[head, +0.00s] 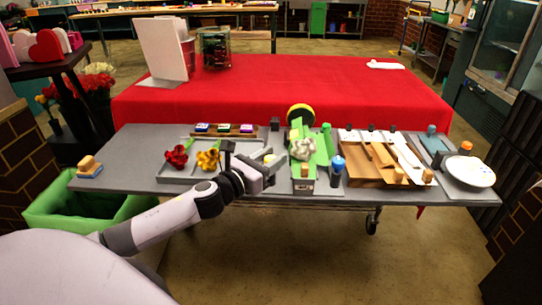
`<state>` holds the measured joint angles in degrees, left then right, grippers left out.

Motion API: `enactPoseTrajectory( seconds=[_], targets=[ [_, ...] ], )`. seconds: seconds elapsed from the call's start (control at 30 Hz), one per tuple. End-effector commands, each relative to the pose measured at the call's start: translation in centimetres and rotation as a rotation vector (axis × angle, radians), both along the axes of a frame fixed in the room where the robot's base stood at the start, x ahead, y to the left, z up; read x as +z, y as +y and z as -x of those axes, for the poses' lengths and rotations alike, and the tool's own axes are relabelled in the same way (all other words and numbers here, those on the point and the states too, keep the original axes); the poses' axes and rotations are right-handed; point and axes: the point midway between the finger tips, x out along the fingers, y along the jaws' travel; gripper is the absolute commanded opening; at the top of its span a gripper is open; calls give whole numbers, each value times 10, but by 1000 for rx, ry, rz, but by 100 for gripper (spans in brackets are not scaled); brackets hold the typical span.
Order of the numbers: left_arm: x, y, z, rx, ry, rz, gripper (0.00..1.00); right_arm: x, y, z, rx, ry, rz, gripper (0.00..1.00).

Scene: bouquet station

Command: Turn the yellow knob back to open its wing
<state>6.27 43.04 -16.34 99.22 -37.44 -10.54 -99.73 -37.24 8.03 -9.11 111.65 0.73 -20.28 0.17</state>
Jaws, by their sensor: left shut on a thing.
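The green wing fixture (320,158) stands at the middle of the grey table, with a crumpled whitish bundle (303,149) between its green panels. My left gripper (272,164) is at the fixture's left front side. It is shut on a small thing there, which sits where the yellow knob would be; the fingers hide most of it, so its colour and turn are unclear. A blue-topped knob (338,163) stands at the fixture's right side. A yellow-rimmed dark round thing (300,112) is behind the fixture. My right gripper is not in view.
A grey tray (180,178) with red (176,156) and yellow flowers (208,159) lies to the left, partly behind my arm. A wooden board with tools (372,172) and a white plate (470,171) are to the right. A red-covered table (270,90) stands behind.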

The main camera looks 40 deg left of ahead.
Motion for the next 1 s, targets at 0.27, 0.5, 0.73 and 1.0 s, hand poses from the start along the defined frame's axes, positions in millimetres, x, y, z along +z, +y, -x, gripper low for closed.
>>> enactPoseTrajectory(
  seconds=[0.27, 0.5, 0.73, 1.0],
  targets=[
    [3, -3, 0, 241, 2, 8, 8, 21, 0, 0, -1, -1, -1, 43],
    [2, -3, 0, 469, 3, 7, 8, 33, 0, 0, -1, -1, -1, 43],
    [1, -3, -1, 685, 3, 6, 8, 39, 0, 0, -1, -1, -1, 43],
    [0, -2, -1, 896, 2, 2, 8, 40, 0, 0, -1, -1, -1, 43]
  ],
)
